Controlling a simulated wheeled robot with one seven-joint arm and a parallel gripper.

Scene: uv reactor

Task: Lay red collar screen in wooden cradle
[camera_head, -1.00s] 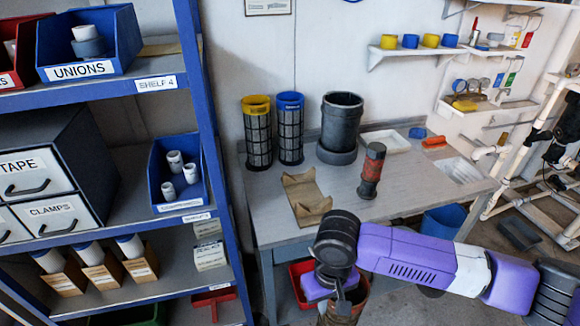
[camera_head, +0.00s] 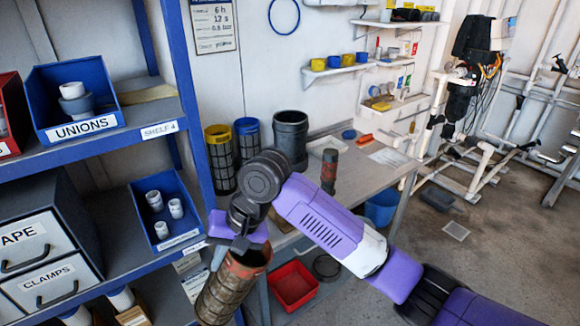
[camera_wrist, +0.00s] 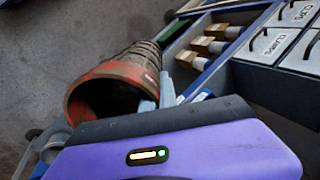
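The red collar screen (camera_head: 222,292) is a brown mesh cylinder with a worn red-orange collar at its upper end. It hangs tilted from my gripper (camera_head: 240,246), in front of the bench's left end and beside the shelf rack. In the wrist view the red collar screen (camera_wrist: 112,80) shows its open collar facing me. My gripper (camera_wrist: 156,98) is shut on the collar's rim. The wooden cradle is mostly or wholly hidden behind my arm in the head view now; earlier it showed as a brown folded piece on the bench top.
The blue shelf rack (camera_head: 185,90) is close at left.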

